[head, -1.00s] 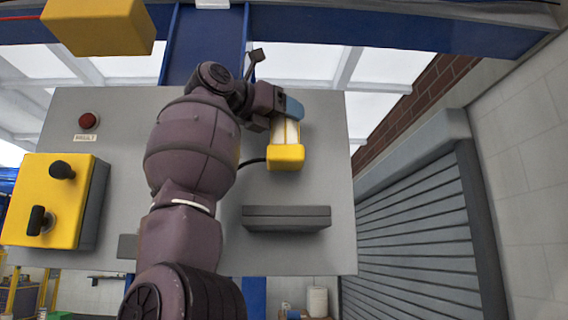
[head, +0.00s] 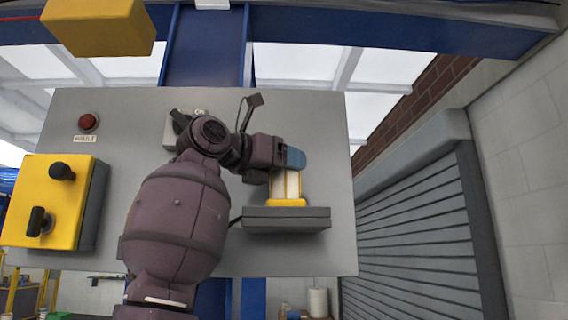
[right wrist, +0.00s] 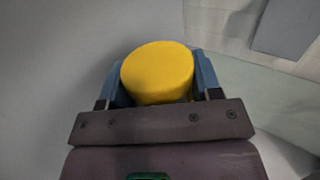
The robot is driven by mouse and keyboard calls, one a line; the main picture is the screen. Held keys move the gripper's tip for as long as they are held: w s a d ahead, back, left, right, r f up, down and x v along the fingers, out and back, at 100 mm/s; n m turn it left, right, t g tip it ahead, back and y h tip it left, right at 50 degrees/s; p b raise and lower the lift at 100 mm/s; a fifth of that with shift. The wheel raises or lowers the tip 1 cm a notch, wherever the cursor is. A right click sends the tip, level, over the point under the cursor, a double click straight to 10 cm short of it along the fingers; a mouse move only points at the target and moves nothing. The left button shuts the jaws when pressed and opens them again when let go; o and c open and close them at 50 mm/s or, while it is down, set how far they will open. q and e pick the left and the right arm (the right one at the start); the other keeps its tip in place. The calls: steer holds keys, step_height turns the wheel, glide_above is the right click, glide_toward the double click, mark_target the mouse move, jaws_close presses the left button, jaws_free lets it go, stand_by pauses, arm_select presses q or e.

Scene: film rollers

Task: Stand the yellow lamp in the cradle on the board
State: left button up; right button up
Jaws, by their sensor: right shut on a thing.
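The yellow lamp (head: 286,187) is upright, with a pale middle part and a yellow base. My right gripper (head: 290,160) is shut on its top, with blue fingers on both sides. In the right wrist view, the lamp's round yellow top (right wrist: 157,73) sits between the fingers. The dark grey cradle (head: 286,224) juts from the board (head: 335,180). The lower part of the lamp's base is hidden behind the cradle's front wall, so I cannot tell if it touches the floor of the cradle. My left gripper is not in view.
A yellow box (head: 40,200) with two black knobs is on the board's left. A red button (head: 88,122) is above it. A rotary switch (head: 180,122) is partly behind my right arm. The board right of the cradle is clear.

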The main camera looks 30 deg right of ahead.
steer(key=shift+f, duration=0.15)
steer(key=o, duration=1.4)
steer(key=shift+o, duration=0.2)
